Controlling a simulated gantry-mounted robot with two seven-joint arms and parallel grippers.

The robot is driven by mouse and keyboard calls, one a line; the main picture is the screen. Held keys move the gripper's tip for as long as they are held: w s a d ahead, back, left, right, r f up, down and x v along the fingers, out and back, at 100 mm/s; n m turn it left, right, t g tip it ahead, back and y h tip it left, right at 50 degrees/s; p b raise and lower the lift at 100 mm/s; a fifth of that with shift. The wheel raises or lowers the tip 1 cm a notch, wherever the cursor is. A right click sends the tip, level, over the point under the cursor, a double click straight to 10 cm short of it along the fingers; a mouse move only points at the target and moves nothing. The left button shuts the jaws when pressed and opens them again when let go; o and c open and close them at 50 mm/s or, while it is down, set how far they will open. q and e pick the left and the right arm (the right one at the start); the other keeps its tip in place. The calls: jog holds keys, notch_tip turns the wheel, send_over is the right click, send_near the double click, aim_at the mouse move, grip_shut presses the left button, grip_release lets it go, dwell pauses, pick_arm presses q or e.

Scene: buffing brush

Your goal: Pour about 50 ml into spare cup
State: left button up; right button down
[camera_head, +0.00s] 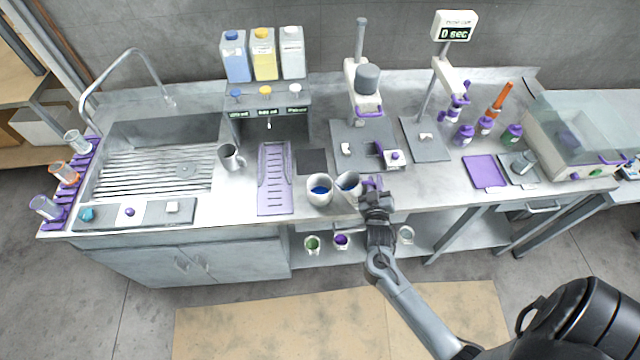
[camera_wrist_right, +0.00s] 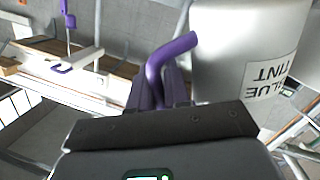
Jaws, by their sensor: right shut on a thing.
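My right gripper (camera_head: 374,190) is shut on the purple handle (camera_wrist_right: 170,62) of a grey-white cup (camera_wrist_right: 225,50) whose label reads "BLUE TINT". I cannot tell whether the two cups touch, and no stream of liquid is clear. My left gripper is not in view.
A metal pitcher (camera_head: 231,158) stands by the sink (camera_head: 150,165). A purple drip tray (camera_head: 274,200) lies left of the cups. A grey-based stand (camera_head: 362,150) is behind them. A purple mat (camera_head: 485,172) lies to the right. Small cups sit on the shelf below (camera_head: 370,245).

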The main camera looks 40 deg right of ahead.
dwell(0.3)
dwell(0.5)
jog(key=shift+s+d+f+m+t+h+b, duration=0.15)
jog(key=shift+s+d+f+m+b, duration=0.4)
jog(key=shift+m, duration=0.3)
jog(key=shift+s+d+f+m+t+h+b, duration=0.1)
jog(key=shift+s+d+f+m+t+b, duration=0.15)
jog(key=shift+s+m+b, duration=0.55)
jog(key=shift+s+d+f+m+t+h+b, duration=0.1)
jog(key=shift+s+d+f+m+b, duration=0.4)
jog(key=shift+m, duration=0.45)
